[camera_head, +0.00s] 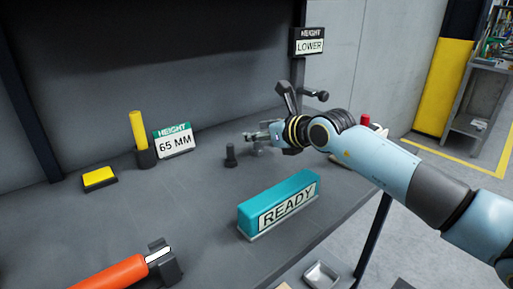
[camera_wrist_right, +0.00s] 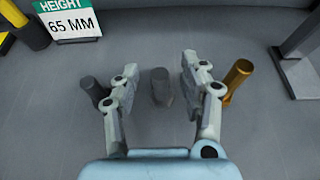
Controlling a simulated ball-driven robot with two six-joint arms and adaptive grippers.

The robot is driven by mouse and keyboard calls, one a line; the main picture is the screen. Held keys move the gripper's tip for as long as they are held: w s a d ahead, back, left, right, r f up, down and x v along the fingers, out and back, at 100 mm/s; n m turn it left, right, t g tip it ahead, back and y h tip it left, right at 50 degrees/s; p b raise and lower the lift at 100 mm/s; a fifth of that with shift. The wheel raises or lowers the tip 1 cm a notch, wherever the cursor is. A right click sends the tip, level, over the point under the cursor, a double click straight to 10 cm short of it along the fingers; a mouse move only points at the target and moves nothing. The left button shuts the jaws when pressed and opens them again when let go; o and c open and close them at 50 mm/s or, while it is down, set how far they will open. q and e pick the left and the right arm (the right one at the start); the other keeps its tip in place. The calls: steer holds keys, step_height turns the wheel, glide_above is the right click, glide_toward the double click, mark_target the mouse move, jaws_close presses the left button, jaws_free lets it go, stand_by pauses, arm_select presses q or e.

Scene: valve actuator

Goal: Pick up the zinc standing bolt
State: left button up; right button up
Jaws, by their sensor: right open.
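The zinc standing bolt (camera_wrist_right: 161,87) is a grey upright bolt in the right wrist view, centred between the fingers of my right gripper (camera_wrist_right: 159,72). The gripper is open, with one finger on each side of the bolt and a visible gap to both. A dark bolt (camera_wrist_right: 93,90) stands outside the left finger, and a brass-coloured bolt (camera_wrist_right: 238,76) stands outside the right finger. In the head view my right gripper (camera_head: 256,140) is low over the bench and largely hides the zinc bolt. The dark bolt (camera_head: 230,156) stands left of it. My left gripper is not in view.
A teal READY block (camera_head: 279,202) lies in front of the gripper. A green-topped 65 MM sign (camera_head: 174,141), a yellow post (camera_head: 139,131) and a yellow pad (camera_head: 99,178) stand left. An orange bar (camera_head: 112,273) lies front left.

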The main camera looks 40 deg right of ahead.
steer(key=shift+w+f, duration=0.25)
steer(key=shift+w, duration=0.25)
jaws_close()
